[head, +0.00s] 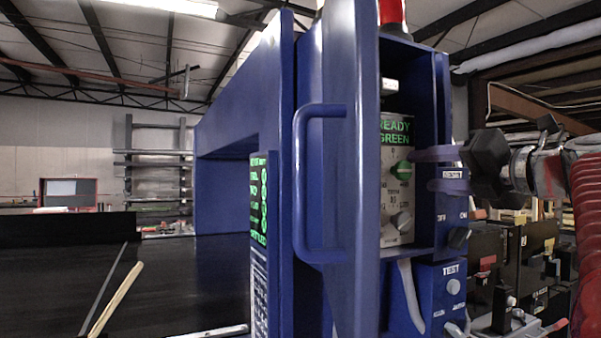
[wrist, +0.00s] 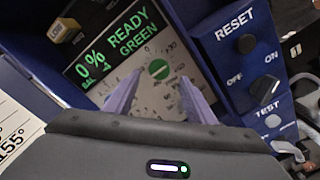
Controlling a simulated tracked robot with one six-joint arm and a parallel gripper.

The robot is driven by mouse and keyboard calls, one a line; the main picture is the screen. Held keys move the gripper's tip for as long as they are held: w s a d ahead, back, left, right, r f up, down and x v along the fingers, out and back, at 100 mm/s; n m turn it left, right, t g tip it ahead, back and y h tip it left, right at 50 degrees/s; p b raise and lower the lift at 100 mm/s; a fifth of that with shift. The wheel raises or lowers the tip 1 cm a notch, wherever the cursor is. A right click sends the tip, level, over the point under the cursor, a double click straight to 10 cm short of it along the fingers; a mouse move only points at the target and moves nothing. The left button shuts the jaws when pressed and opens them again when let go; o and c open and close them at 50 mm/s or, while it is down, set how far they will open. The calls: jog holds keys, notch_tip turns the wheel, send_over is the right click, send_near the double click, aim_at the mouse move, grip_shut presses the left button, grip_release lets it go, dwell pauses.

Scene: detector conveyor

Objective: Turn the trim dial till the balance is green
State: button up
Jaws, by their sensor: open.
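The control panel (head: 391,195) is set in a blue cabinet. Its round green dial (head: 402,170), which looks like the trim dial, also shows in the wrist view (wrist: 158,69) with a pale line across its face. The display (wrist: 118,45) reads 0% and READY GREEN in green; it shows in part in the head view (head: 395,132). My gripper (wrist: 160,78) is open, its two purple fingers on either side of the dial in the wrist view. In the head view my gripper (head: 420,170) is just right of the dial, with its fingertips seeming apart from it.
A grey knob (head: 401,221) is below the dial. The RESET button (wrist: 246,43), the OFF/ON switch (wrist: 264,89) and the TEST box (head: 440,290) are to the right. The cabinet's open door with its blue handle (head: 303,190) stands left of the panel.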

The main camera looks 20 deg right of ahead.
aim_at(406, 172)
jog(key=shift+w+a, duration=0.1)
jog(key=shift+w, duration=2.7)
jog(key=shift+c, duration=0.6)
jog(key=c, duration=0.9)
